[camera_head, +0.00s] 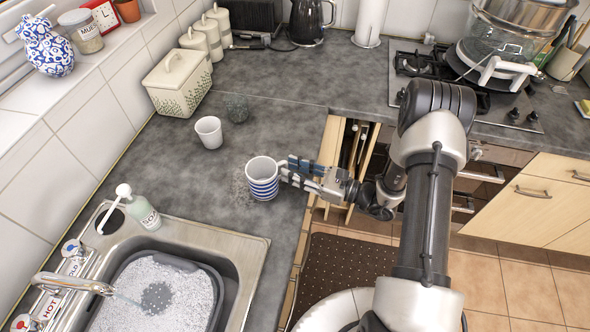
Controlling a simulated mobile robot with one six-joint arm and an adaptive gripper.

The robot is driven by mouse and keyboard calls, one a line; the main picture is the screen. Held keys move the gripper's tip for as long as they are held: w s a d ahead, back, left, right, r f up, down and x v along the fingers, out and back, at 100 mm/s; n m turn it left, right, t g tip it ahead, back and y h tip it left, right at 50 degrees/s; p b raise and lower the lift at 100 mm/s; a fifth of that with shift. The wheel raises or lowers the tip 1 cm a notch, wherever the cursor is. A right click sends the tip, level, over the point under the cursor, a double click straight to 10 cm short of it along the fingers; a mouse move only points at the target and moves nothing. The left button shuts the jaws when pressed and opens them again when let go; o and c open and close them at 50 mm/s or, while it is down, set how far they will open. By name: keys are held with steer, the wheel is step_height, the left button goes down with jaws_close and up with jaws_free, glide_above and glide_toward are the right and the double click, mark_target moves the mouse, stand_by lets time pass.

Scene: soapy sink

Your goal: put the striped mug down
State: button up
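The striped mug (263,186), white with blue bands, is upright over the grey worktop (180,165), close to its right edge. My gripper (286,172) reaches in from the right, with its fingers at the mug's right side. It appears shut on the mug there; the handle is mostly hidden by the fingers. I cannot tell whether the mug's base touches the worktop or hangs just above it.
A white cup (209,132) and a clear glass (237,108) stand behind the mug. The sink (220,246) holds a foamy basin (205,269); a soap bottle (143,212) stands at its back corner. An open drawer (352,150) lies right of the worktop. Worktop left of the mug is clear.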

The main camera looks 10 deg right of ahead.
steer(key=shift+r, duration=0.15)
steer(key=shift+s+d, duration=0.1)
steer(key=shift+d, duration=0.15)
steer(key=p+v, duration=0.2)
steer(key=v, duration=0.9)
steer(key=s+a+r+n+g+h, duration=0.2)
steer(key=s+a+r+n+g, duration=0.35)
steer(key=r+n, duration=0.2)
steer(key=s+a+r+n+g+h, duration=0.2)
steer(key=s+a+r+n+g, duration=0.2)
steer(key=r+n+g, duration=0.3)
steer(key=s+d+r+n+t+h, duration=0.5)
steer(key=s+r+n+t+h, duration=0.2)
steer(key=s+r+n+h, duration=0.3)
steer(key=shift+s+d+r+h, duration=0.15)
steer(key=shift+s+r+h, duration=0.2)
steer(key=shift+r+h, duration=0.15)
steer(key=shift+f, duration=0.1)
